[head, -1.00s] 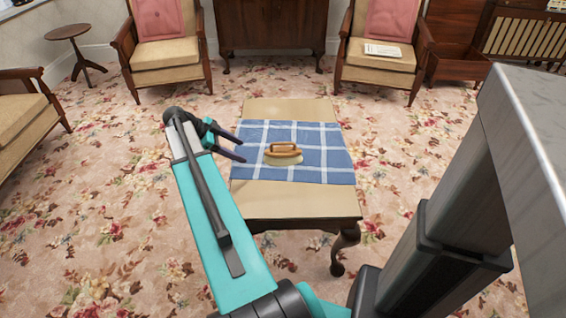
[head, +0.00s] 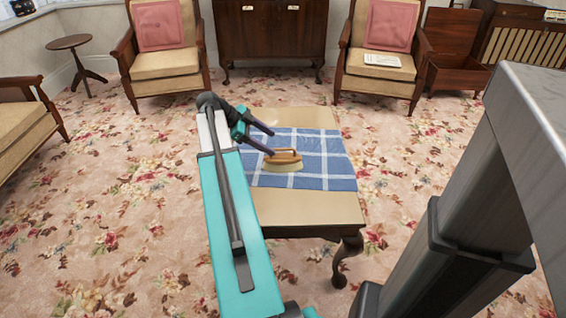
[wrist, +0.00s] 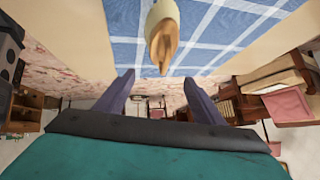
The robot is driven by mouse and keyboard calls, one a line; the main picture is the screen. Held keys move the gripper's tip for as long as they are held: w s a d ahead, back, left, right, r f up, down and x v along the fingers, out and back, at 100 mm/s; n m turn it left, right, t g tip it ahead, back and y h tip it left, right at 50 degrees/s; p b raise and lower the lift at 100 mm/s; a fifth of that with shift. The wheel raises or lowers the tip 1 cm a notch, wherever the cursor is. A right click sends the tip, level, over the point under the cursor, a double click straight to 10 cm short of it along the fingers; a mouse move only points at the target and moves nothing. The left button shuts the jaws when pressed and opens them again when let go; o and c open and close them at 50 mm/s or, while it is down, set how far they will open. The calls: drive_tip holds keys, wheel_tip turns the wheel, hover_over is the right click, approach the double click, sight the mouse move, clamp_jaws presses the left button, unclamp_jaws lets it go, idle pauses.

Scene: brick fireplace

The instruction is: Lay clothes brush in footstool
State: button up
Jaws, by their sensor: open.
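The clothes brush (head: 284,164), with a wooden handle and pale bristles, lies on a blue and white checked cloth on the low table. It also shows in the wrist view (wrist: 165,38), just beyond the fingertips. My gripper (head: 272,143) is open and empty over the cloth, with its fingers at the brush's left side; whether they touch it is unclear. The gripper's purple fingers also show in the wrist view (wrist: 159,78), with a gap between them. An open wooden box with a raised lid, apparently the footstool (head: 457,80), stands on the floor at the back right.
The low table (head: 305,210) has a bare front strip and curved dark legs. Armchairs stand at the back left (head: 165,66), back right (head: 378,70) and left edge (head: 28,125). A dark cabinet (head: 272,42) stands between the back ones. Flowered carpet lies free around the table.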

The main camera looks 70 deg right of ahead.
drive_tip(key=b, duration=0.2)
approach(293, 157)
drive_tip(key=shift+x, duration=2.1)
drive_tip(key=shift+s+d, duration=0.1)
drive_tip(key=shift+s, duration=0.05)
drive_tip(key=shift+b+x, duration=0.6)
drive_tip(key=shift+x, duration=1.9)
drive_tip(key=c, duration=1.2)
